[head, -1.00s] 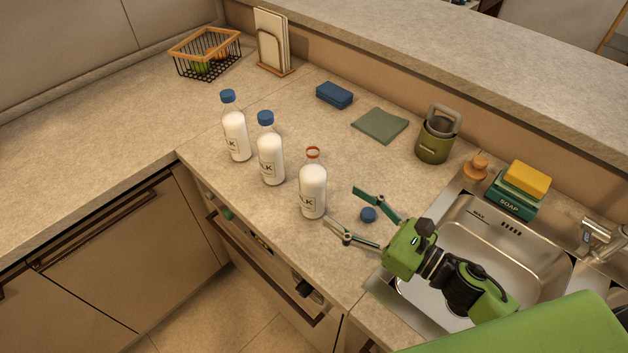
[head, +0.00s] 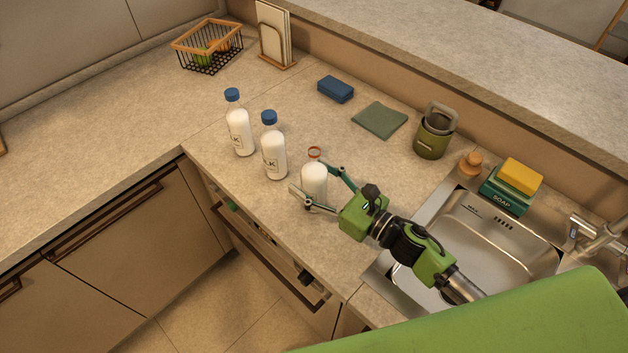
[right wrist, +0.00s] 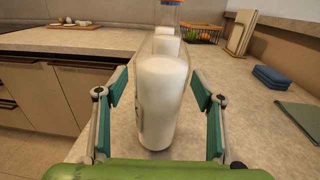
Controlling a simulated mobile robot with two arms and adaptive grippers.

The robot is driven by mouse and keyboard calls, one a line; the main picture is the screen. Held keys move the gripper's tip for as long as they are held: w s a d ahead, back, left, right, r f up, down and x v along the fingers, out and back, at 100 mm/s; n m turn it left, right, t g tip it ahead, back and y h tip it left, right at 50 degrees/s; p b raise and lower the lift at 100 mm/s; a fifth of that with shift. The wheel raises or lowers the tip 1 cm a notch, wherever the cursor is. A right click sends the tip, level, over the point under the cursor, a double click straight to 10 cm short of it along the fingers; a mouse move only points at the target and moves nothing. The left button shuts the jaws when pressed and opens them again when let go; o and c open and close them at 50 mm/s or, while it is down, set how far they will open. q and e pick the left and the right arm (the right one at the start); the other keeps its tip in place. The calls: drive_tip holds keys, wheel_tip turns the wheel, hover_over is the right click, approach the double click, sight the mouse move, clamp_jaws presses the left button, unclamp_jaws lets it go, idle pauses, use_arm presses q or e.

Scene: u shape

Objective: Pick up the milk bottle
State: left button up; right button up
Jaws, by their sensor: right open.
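Three milk bottles stand upright on the counter. The nearest milk bottle (head: 314,178) has no blue cap and shows a red-orange ring at its mouth. The middle bottle (head: 274,152) and the far-left bottle (head: 239,130) have blue caps. My right gripper (head: 314,186) is open, its two fingers on either side of the uncapped bottle. In the right wrist view the uncapped bottle (right wrist: 162,100) stands upright between the open fingers, with visible gaps on both sides. The other bottles are mostly hidden behind it there. My left gripper is not in view.
The sink (head: 490,250) lies at the right, with a soap box (head: 505,197) and yellow sponge (head: 522,176) behind it. A wire basket (head: 208,55) stands far left.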

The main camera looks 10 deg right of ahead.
drive_tip(key=shift+d, duration=0.1)
drive_tip(key=c, duration=1.6)
drive_tip(key=shift+r, duration=0.1)
drive_tip(key=shift+c, duration=0.8)
